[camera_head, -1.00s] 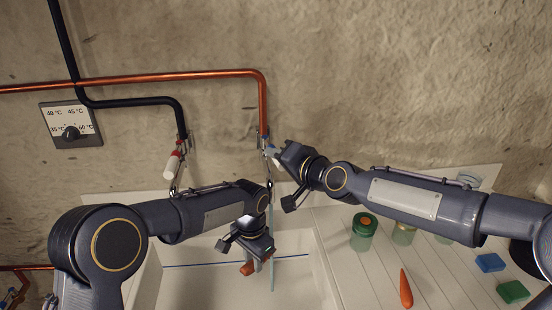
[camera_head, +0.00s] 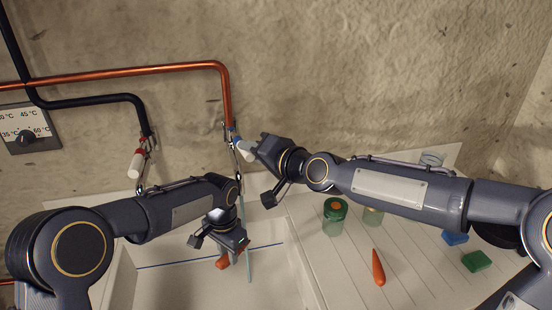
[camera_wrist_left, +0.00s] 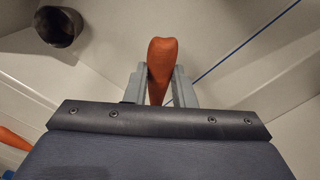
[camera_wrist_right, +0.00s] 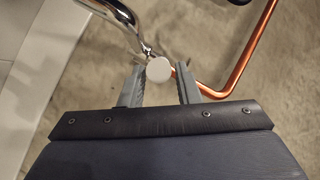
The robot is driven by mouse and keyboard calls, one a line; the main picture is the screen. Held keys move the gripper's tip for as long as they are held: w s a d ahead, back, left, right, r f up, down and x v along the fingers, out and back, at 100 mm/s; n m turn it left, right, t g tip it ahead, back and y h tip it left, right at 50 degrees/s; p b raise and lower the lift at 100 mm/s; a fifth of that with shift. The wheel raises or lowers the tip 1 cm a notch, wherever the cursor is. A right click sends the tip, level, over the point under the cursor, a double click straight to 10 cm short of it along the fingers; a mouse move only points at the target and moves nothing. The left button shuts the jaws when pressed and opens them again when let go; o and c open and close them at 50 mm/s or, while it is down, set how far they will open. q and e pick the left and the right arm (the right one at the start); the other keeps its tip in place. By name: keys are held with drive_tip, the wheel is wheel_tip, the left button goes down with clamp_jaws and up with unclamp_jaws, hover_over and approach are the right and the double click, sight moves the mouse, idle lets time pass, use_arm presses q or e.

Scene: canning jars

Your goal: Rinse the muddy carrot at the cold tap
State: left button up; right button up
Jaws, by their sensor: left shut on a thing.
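My left gripper (camera_head: 238,248) is shut on an orange carrot (camera_head: 222,262) low over the sink. The carrot sticks out between the fingers in the left wrist view (camera_wrist_left: 162,55); the side I see looks mostly orange, and I cannot tell about mud on its hidden sides. A thin pale-blue water stream (camera_head: 248,265) runs down just right of it, apparently apart from it. The cold tap's white handle with a blue collar (camera_head: 246,151) is on the wall at the copper pipe. My right gripper (camera_wrist_right: 162,85) is open, with the handle's round white end (camera_wrist_right: 159,69) between its fingertips.
The hot tap's red-and-white handle (camera_head: 140,158) is left of the cold one. The sink (camera_head: 170,285) has open room.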

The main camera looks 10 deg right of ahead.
drive_tip(key=v, duration=0.8)
drive_tip(key=shift+s+d, duration=0.2)
drive_tip(key=shift+s, duration=0.1)
drive_tip(key=shift+r, duration=0.1)
idle(1.0)
